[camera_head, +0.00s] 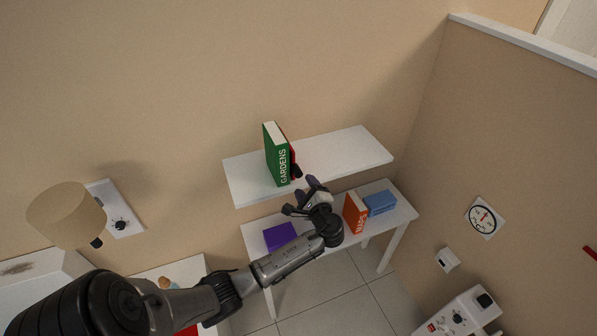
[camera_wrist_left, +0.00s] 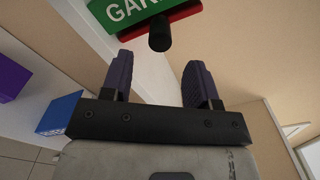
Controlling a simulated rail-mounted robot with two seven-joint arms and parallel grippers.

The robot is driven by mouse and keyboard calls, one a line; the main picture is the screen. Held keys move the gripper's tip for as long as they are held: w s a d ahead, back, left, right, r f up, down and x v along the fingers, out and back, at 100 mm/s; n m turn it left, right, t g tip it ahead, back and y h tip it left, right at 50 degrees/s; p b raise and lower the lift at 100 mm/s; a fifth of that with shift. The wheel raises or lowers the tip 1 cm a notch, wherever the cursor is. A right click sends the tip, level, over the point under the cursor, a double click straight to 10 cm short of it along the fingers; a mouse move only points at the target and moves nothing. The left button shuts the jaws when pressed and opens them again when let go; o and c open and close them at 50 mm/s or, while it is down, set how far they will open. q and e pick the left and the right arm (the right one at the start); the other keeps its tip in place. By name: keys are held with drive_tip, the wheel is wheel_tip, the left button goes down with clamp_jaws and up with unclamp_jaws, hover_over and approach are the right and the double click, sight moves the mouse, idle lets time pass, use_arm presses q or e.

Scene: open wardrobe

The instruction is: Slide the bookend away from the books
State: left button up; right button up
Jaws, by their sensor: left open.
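A green book (camera_head: 277,156) titled GARDENS stands upright on the white wall shelf (camera_head: 345,152). The red bookend (camera_head: 292,156) stands against its right side, mostly hidden by the book, with a black knob (camera_head: 297,171) at its front. In the left wrist view, the red bookend (camera_wrist_left: 186,14) and its black knob (camera_wrist_left: 159,34) show beside the green book (camera_wrist_left: 125,14). My left gripper (camera_head: 306,188) is open and empty at the shelf's front edge, close to the knob. In the left wrist view the knob lies beyond and between the fingertips (camera_wrist_left: 157,70), apart from them.
The shelf to the right of the bookend is bare. A lamp (camera_head: 66,213) stands at left; a side wall (camera_head: 520,150) bounds the right.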

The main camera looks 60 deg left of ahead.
sight(299, 175)
use_arm(q)
drive_tip(key=shift+w+a+p, duration=0.2)
drive_tip(key=shift+a, duration=0.85)
drive_tip(key=shift+w+a+p, duration=0.15)
drive_tip(key=shift+a, duration=0.95)
drive_tip(key=shift+w+a+p, duration=0.2)
drive_tip(key=shift+a, duration=0.85)
clamp_jaws()
